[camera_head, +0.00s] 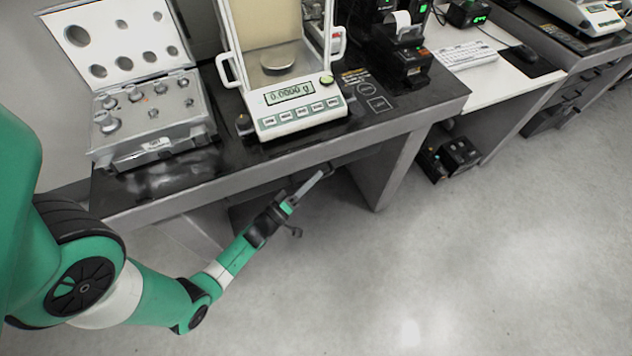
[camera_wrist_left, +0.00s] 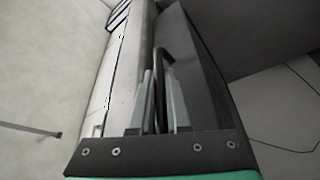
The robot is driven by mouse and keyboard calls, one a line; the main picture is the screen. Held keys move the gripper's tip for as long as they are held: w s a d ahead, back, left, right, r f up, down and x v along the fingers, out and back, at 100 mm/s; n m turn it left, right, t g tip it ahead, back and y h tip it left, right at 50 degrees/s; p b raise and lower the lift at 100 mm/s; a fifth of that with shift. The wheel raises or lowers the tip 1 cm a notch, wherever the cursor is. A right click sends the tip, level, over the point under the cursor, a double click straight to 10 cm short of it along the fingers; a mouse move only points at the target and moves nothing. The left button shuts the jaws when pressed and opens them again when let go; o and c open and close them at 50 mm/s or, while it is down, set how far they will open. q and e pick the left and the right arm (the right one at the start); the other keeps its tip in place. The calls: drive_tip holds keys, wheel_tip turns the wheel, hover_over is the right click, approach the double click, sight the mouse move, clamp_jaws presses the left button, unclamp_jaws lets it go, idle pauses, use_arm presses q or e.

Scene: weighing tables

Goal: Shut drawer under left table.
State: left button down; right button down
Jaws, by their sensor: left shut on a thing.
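The left table (camera_head: 150,212) has a grey frame and a black top. The drawer under it shows as a dark panel (camera_wrist_left: 205,95) in the left wrist view, with a thin black bar handle (camera_wrist_left: 160,65). My left gripper (camera_head: 312,186) reaches in low under the table's front edge. In the left wrist view its two fingers (camera_wrist_left: 162,105) are closed on the handle, one on each side. The arm and table edge hide most of the drawer in the head view, so how far it stands out cannot be told. My right gripper is not in view.
On the left table stand an open case of weights (camera_head: 150,110), a balance (camera_head: 295,110) reading 0.0000 g and a black printer (camera_head: 405,60). A white desk with a keyboard (camera_head: 465,55) is at right. A black box (camera_head: 450,158) sits below. The floor in front is clear.

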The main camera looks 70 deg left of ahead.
use_arm(q)
drive_tip(key=shift+a, duration=0.75)
drive_tip(key=shift+d+f, duration=0.15)
drive_tip(key=shift+d, duration=0.1)
drive_tip(key=c, duration=0.9)
unclamp_jaws()
drive_tip(key=shift+a, duration=0.15)
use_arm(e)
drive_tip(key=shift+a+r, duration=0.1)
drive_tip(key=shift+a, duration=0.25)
use_arm(q)
drive_tip(key=shift+s, duration=0.1)
drive_tip(key=shift+p+v, duration=1.4)
drive_tip(key=shift+v, duration=4.4)
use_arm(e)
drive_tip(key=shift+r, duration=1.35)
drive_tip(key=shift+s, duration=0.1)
